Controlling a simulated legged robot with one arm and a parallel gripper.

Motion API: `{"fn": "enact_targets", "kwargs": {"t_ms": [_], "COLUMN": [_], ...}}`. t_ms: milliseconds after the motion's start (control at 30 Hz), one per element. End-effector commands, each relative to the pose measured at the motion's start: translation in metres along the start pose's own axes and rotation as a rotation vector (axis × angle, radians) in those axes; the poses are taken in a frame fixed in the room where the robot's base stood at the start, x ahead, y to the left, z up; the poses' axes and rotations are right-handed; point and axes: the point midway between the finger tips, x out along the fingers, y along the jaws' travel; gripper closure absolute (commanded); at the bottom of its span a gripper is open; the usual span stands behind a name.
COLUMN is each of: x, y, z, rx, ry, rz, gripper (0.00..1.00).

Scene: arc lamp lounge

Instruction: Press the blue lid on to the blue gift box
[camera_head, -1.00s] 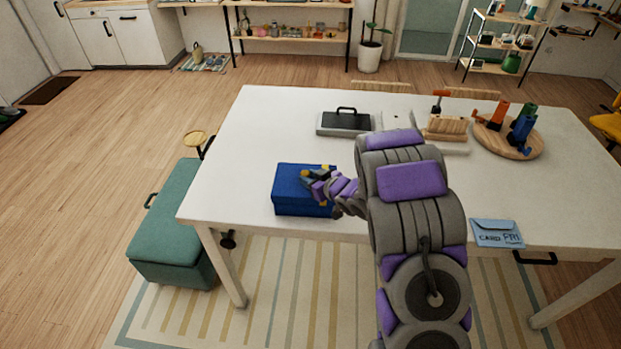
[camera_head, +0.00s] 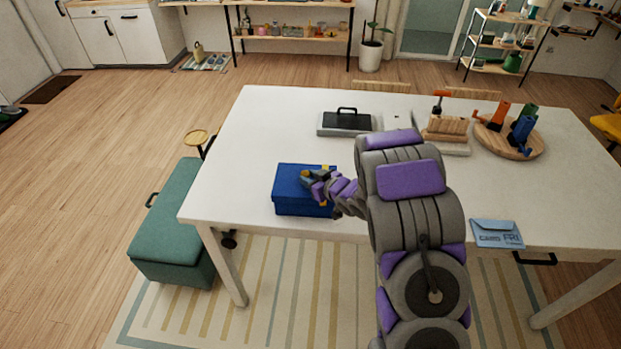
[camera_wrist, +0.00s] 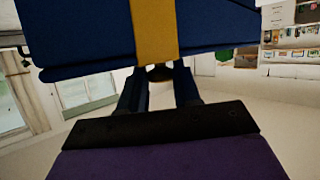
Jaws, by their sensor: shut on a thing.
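The blue gift box (camera_head: 298,207) sits near the front left edge of the white table. The blue lid (camera_head: 290,171) lies over its top; I cannot tell whether it is fully seated. My gripper (camera_head: 308,177) is at the right part of the lid and hides some of it. In the wrist view, the blue lid (camera_wrist: 90,62) with a yellow ribbon band (camera_wrist: 155,28) fills the top. My gripper (camera_wrist: 158,82) is shut there on a small dark part of the lid, mostly hidden between the fingertips.
The white table (camera_head: 250,130) has free room left of and behind the box. A black-handled case (camera_head: 346,123), wooden blocks (camera_head: 446,127) and a round board (camera_head: 508,142) stand farther back. A blue card (camera_head: 497,233) lies at the front right. A green bench (camera_head: 168,225) stands left.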

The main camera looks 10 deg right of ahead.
Motion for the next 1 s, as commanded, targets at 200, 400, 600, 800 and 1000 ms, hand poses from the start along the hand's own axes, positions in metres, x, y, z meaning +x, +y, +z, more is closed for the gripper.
{"fn": "enact_targets", "kwargs": {"t_ms": [200,400,600,800,1000], "x": [0.0,0.0,0.001,0.002,0.004], "y": [0.0,0.0,0.0,0.0,-0.001], "z": [0.0,0.0,0.001,0.006,0.01], "rx": [0.001,0.0,0.0,0.0,0.0], "ry": [0.0,0.0,0.0,0.0,0.0], "rz": [0.0,0.0,0.0,0.0,0.0], "gripper": [1.0,1.0,1.0,1.0,1.0]}}
